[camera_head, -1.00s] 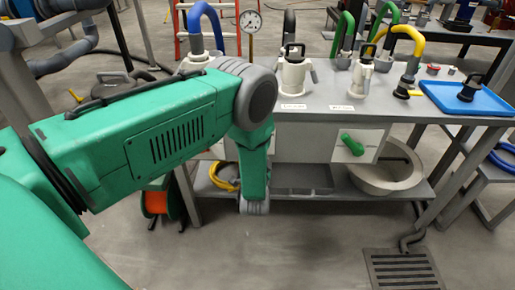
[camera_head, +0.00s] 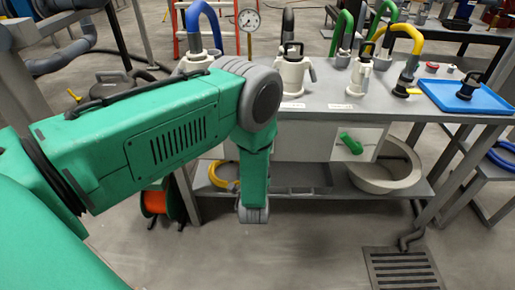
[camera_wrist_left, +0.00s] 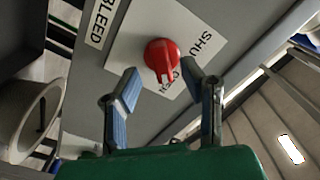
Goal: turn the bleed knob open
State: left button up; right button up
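The red bleed knob (camera_wrist_left: 162,55) sits on a white plate (camera_wrist_left: 127,49) in the left wrist view. The plate reads SHUT at right, with a partly covered OPEN below the knob. A BLEED label (camera_wrist_left: 102,20) is at upper left. My left gripper (camera_wrist_left: 160,78) is open, its blue-padded fingers apart on either side just below the knob; contact cannot be told. In the head view my left arm hides the knob, and the fingers do not show. My right gripper is not in view.
The grey bench (camera_head: 425,105) carries white pots, coloured hoses and a blue tray (camera_head: 450,97). A green handle (camera_head: 351,143) sticks out of its front panel. A round basin (camera_head: 388,178) is on the lower shelf. Floor before the bench is open, with a drain grate (camera_head: 402,268).

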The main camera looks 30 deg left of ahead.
pick_arm(q)
jog(key=v, duration=0.9)
jog(key=shift+d, duration=0.1)
